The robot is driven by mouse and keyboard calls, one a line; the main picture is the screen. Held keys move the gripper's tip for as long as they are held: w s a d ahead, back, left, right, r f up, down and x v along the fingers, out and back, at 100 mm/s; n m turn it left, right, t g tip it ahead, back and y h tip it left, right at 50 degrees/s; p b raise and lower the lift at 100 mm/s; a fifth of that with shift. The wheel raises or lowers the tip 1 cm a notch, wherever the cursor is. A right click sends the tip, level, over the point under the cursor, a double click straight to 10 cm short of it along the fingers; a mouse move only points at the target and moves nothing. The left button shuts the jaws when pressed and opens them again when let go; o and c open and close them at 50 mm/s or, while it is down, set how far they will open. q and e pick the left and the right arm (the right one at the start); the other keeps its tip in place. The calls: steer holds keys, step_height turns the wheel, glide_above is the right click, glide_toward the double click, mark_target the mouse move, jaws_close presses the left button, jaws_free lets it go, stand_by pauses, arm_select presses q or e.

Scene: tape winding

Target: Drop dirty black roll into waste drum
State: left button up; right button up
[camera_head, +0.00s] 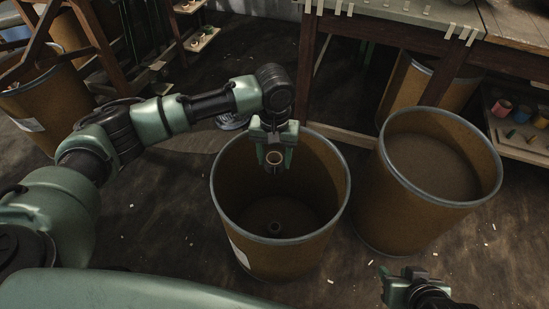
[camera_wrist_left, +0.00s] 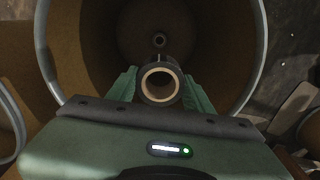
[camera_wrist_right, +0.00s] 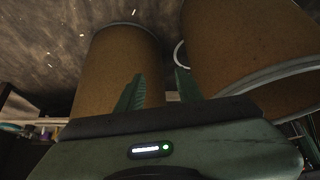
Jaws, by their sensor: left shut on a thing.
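A black tape roll with a pale cardboard core (camera_head: 274,158) sits between the fingers of my left gripper (camera_head: 274,152), which is shut on it. The roll is over the open mouth of the brown waste drum with a grey rim (camera_head: 290,262). In the left wrist view the roll (camera_wrist_left: 160,84) is between the green fingers, with the drum's inside (camera_wrist_left: 110,40) below it. My right gripper (camera_wrist_right: 157,92) is open and empty, low at the lower right of the head view.
A second brown drum (camera_head: 420,215) stands close on the right, looking filled or closed with a brown surface. More drums stand at the left (camera_head: 45,105) and under the bench (camera_head: 410,85). A shelf with coloured rolls (camera_head: 520,120) is at the right. Small scraps dot the floor.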

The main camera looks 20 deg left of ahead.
mark_target(275, 157)
arm_select(q)
steer(key=shift+f, duration=0.1)
arm_select(e)
steer(key=shift+w+a+r, duration=0.1)
steer(key=shift+w, duration=0.25)
arm_select(q)
steer(key=o, duration=1.4)
step_height(275, 157, up, 3)
steer(key=shift+f+p, duration=0.15)
steer(key=shift+p, duration=0.35)
step_height(275, 157, up, 4)
steer(key=shift+r+p, duration=0.1)
steer(key=shift+p, duration=0.6)
steer(key=shift+r, duration=0.45)
arm_select(e)
steer(key=s+d+g, duration=0.2)
steer(key=s, duration=0.4)
steer(key=shift+g+h, duration=0.3)
steer(key=shift+g, duration=0.1)
steer(key=shift+s, duration=0.1)
